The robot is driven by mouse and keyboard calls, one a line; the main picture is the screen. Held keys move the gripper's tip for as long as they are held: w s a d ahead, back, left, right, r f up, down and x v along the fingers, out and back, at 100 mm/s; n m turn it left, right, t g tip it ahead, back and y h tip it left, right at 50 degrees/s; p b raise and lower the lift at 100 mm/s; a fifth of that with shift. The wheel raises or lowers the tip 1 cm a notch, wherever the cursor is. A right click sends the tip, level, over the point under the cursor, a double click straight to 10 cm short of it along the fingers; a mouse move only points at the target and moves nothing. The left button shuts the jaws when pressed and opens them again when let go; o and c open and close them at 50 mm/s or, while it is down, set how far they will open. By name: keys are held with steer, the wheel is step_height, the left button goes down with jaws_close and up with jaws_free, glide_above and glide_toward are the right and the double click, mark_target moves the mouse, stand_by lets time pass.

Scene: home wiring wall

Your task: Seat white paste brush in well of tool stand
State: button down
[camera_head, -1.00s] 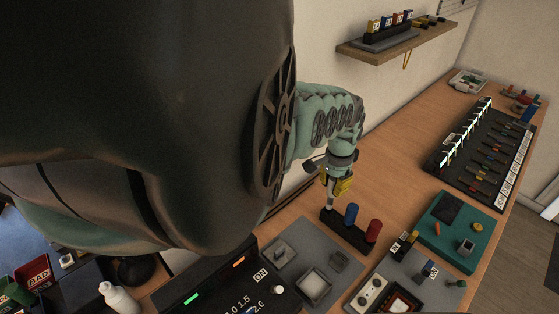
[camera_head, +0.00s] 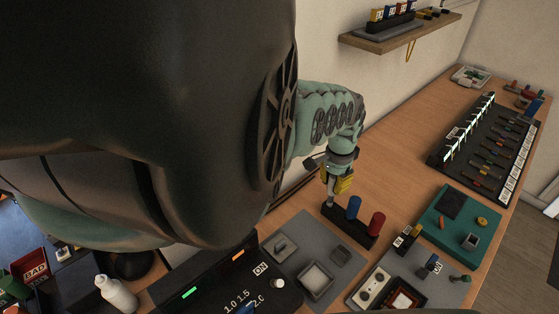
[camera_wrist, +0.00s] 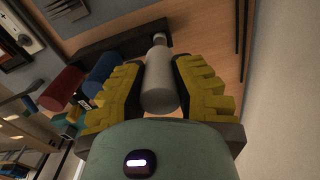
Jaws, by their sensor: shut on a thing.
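My gripper (camera_head: 340,185) is shut on the white paste brush (camera_head: 330,197) and points down at the tool stand. In the wrist view the brush's pale grey-white handle (camera_wrist: 158,82) lies between my yellow finger pads (camera_wrist: 158,92). The tool stand (camera_head: 348,231) is a long black block, also in the wrist view (camera_wrist: 112,45). The brush's far end meets the stand's left end in the head view. I cannot tell how deep it is in the well, which is hidden. A blue-handled tool (camera_head: 353,207) and a red-handled tool (camera_head: 376,223) stand upright in the same block.
A grey mat with a square tray (camera_head: 315,275) lies in front of the stand. A green mat (camera_head: 460,228) with small parts is to the right. The wall is close behind, with a wooden shelf (camera_head: 400,38) above. Bare bench (camera_head: 400,150) lies beyond the stand.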

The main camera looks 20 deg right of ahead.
mark_target(332, 189)
steer(key=shift+w+f+b, duration=0.1)
steer(key=shift+f+b, duration=1.6)
steer(key=c, duration=0.8)
jaws_free()
steer(key=shift+r, duration=0.2)
steer(key=shift+r, duration=0.5)
steer(key=shift+w+a+r, duration=0.1)
steer(key=shift+r, duration=0.45)
step_height(332, 189, up, 9)
steer(key=shift+f, duration=0.2)
steer(key=shift+r, duration=0.5)
